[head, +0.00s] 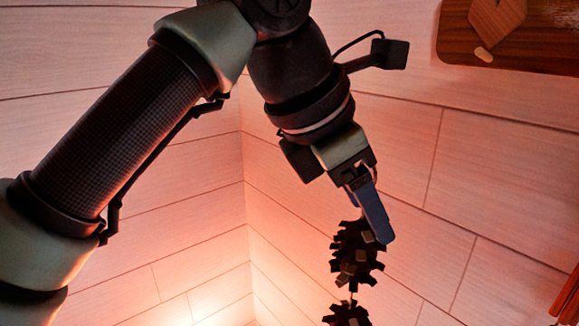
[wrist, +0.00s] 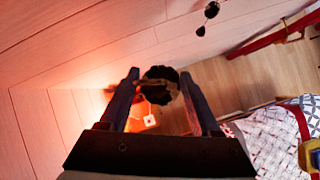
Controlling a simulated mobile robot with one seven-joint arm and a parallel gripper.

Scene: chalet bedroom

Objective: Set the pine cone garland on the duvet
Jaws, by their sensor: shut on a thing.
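The pine cone garland (head: 355,255) hangs from my gripper (head: 378,232) in the head view, a string of dark brown, jagged cones running down past the bottom edge. My gripper is shut on its upper part. In the wrist view a dark cone of the garland (wrist: 161,93) shows between the two fingers of my gripper (wrist: 160,76); the lower garland is mostly hidden there.
Pale plank walls (head: 490,180) meet in a corner behind my arm. A wooden board (head: 520,45) is on the wall at upper right.

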